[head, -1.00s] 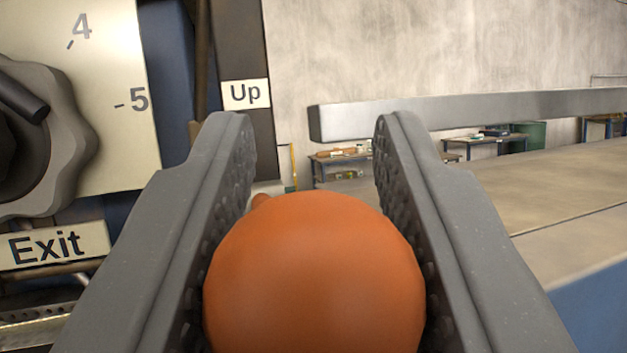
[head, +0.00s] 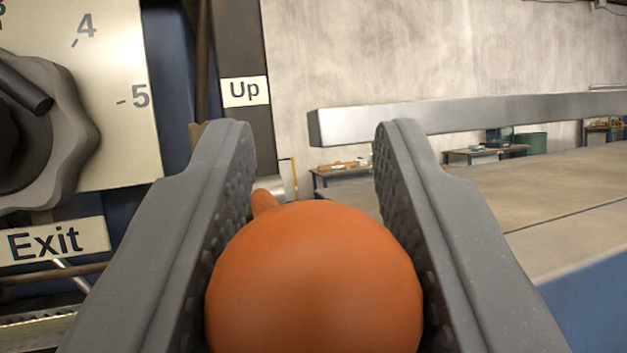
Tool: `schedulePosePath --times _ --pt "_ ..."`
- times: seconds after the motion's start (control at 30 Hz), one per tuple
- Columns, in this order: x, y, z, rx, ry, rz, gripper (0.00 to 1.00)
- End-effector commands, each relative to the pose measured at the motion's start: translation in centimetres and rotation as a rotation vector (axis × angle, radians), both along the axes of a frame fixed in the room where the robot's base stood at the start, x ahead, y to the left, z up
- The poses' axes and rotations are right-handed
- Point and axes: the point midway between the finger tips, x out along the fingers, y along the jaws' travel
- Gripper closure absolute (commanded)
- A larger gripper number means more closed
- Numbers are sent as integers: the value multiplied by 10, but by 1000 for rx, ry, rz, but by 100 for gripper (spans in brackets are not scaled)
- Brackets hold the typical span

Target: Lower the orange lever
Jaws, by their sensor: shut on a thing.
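The orange lever's round knob (head: 315,280) fills the lower middle of the head view, close to the camera. A short piece of its orange shaft (head: 264,201) shows behind the knob at upper left, near a metal fitting. My gripper (head: 315,150) has its two grey fingers on either side of the knob and is shut on it. The fingertips reach past the knob. The "Up" label (head: 245,91) is on a dark post beyond the left finger. Most of the lever's shaft and its pivot are hidden.
A dial (head: 40,135) with a scale and an "Exit" label (head: 53,241) are on the machine at the left. A long metal bar (head: 450,115) runs above a flat beige surface (head: 560,200) at the right. Workbenches stand far back by the wall.

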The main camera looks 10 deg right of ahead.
Motion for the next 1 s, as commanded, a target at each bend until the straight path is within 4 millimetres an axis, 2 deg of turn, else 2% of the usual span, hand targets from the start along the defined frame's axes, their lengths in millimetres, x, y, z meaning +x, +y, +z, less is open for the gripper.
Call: schedulePosePath --times 1.0 --pt "1 6 -8 0 1 6 100"
